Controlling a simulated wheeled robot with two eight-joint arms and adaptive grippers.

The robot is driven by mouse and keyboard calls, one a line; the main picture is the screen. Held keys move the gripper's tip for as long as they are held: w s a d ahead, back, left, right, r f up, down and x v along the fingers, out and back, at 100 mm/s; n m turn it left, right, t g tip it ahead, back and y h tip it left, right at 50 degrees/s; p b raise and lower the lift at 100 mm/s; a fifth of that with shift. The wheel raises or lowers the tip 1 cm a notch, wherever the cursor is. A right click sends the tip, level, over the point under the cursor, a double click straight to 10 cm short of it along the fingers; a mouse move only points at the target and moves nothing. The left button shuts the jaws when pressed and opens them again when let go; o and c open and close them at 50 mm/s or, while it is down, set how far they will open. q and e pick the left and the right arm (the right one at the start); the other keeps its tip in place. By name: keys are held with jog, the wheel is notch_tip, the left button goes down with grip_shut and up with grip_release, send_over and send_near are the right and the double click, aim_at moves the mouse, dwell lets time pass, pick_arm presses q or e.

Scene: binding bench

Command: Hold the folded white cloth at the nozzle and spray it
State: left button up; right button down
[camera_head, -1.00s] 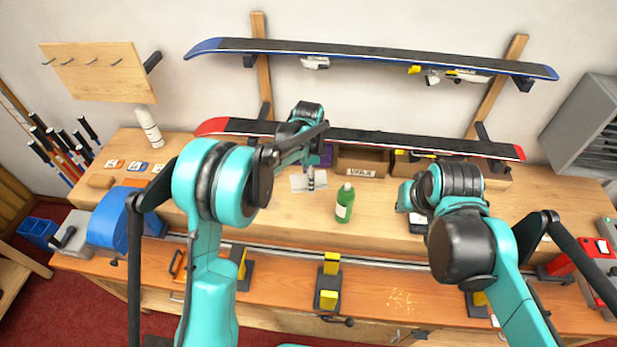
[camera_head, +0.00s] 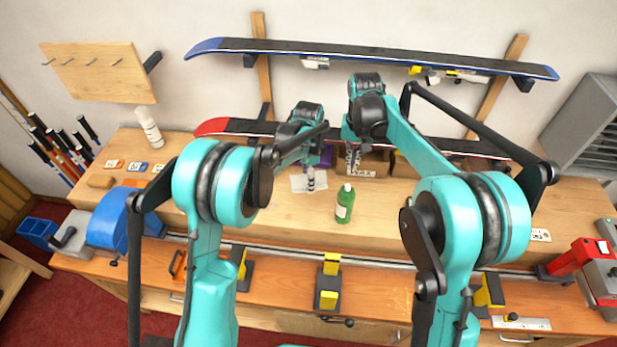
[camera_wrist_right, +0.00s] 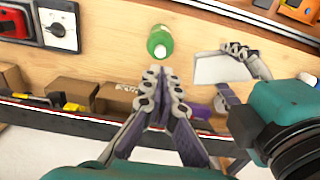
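The folded white cloth (camera_head: 299,184) is at the middle of the bench, left of the green bottle. It also shows in the right wrist view (camera_wrist_right: 215,68). My left gripper (camera_head: 310,184) has its fingers at the cloth and looks shut on it; its fingers partly hide the cloth. The green bottle (camera_head: 344,207) stands upright on the bench; its white cap faces up in the right wrist view (camera_wrist_right: 160,50). My right gripper (camera_head: 353,170) is behind the bottle in the head view. Its fingertips (camera_wrist_right: 160,72) are together, empty, and apart from bottle and cloth.
A cardboard box marked WAX (camera_head: 371,165) and a red-tipped ski (camera_head: 240,125) lie along the back. A white bottle (camera_head: 150,128) stands at the left. Yellow-topped clamps (camera_head: 329,288) line the front bench. Bench surface right of the green bottle is clear.

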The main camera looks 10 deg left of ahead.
aim_at(348, 185)
jog(key=shift+f, duration=3.35)
jog(key=shift+f, duration=0.1)
jog(key=shift+f, duration=0.75)
jog(key=shift+f, duration=0.15)
jog(key=shift+r, duration=0.5)
jog(key=shift+f, duration=0.65)
jog(key=shift+r, duration=0.65)
jog(key=shift+r, duration=0.1)
